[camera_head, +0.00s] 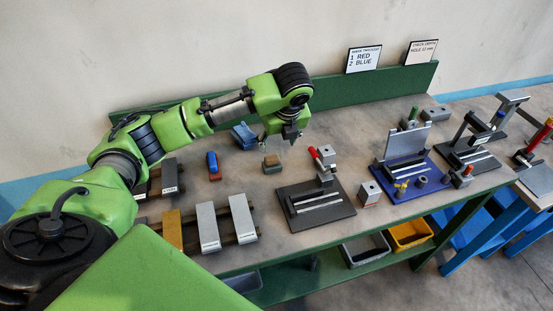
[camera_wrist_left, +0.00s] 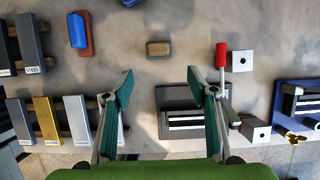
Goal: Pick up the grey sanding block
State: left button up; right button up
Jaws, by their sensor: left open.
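My left gripper (camera_head: 291,135) is above the bench, behind and slightly right of the block in the head view. In the left wrist view its two fingers (camera_wrist_left: 159,82) are wide apart with nothing between them. My right gripper is not in view.
A red-and-blue piece (camera_head: 213,166) and a blue item (camera_head: 243,136) lie left of the block. A dark fixture with a red-handled clamp (camera_head: 317,207) stands to the right. Metal bars (camera_head: 207,228) rest on a rack at front left. Bare bench surrounds the block.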

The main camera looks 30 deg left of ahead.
aim_at(272, 157)
pick_arm(q)
jog(key=p+x, duration=0.1)
jog(key=x, duration=0.7)
jog(key=shift+a+r+p, duration=0.1)
jog(key=shift+a+p, duration=0.15)
jog(key=shift+p, duration=0.1)
jog(key=shift+w+a+f+p, duration=0.15)
jog(key=shift+a+f+p, duration=0.05)
jog(key=shift+f+p, duration=0.25)
jog(key=p+x, duration=0.1)
jog(key=x, duration=0.2)
jog(key=shift+w+a+f, duration=0.1)
jog(key=shift+w+f, duration=0.05)
jog(key=shift+w+a+f, duration=0.15)
jog(key=shift+f, duration=0.3)
jog(key=shift+r, duration=0.1)
jog(key=c, duration=1.3)
